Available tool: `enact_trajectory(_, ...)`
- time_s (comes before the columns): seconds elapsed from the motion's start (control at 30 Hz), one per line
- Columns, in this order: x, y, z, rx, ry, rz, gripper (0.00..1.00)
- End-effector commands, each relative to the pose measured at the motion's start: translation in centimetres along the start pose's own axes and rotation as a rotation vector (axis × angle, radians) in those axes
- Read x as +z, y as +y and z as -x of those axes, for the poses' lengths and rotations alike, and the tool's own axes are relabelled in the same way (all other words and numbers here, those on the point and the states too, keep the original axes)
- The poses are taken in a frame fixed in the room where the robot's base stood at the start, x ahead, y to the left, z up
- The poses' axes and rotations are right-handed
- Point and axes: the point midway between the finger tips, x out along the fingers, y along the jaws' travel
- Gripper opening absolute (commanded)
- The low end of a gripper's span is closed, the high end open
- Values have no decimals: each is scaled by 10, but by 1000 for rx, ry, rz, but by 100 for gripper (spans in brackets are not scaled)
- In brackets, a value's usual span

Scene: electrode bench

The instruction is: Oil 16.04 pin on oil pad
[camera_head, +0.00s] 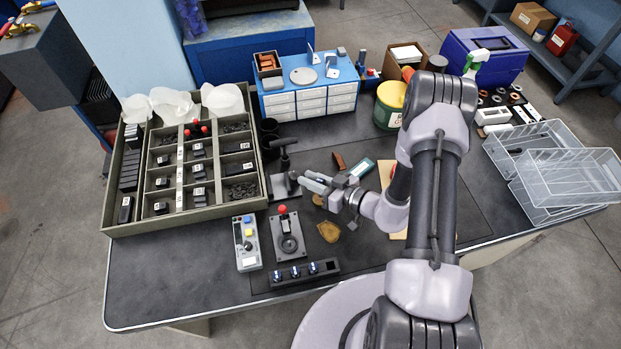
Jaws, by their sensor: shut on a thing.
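My gripper (318,183) is over the middle of the bench, just right of a black hand press (284,172). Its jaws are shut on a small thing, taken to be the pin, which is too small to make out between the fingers. No 16.04 label can be read. A round amber-brown patch (328,232), which may be the oil pad, lies on the bench below the gripper in the picture. A smaller brown spot (318,200) shows just under the fingers, partly hidden. I cannot tell which is the oil pad.
A compartment tray (116,212) with labelled black parts stands at left. A red-knobbed fixture (287,236), a button box (247,243) and a black strip (290,273) sit at the front. A drawer unit (310,101) and a green-yellow tin (390,103) stand behind; wire baskets (569,175) are right.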

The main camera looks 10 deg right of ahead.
Motion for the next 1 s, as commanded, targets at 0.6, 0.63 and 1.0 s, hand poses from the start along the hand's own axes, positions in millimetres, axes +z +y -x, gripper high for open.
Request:
enact_trajectory(0.6, 7, 2, -2, 0, 0, 0, 0)
enact_trajectory(0.63, 8, 2, -2, 0, 0, 0, 0)
enact_trajectory(1.0, 9, 2, -2, 0, 0, 0, 0)
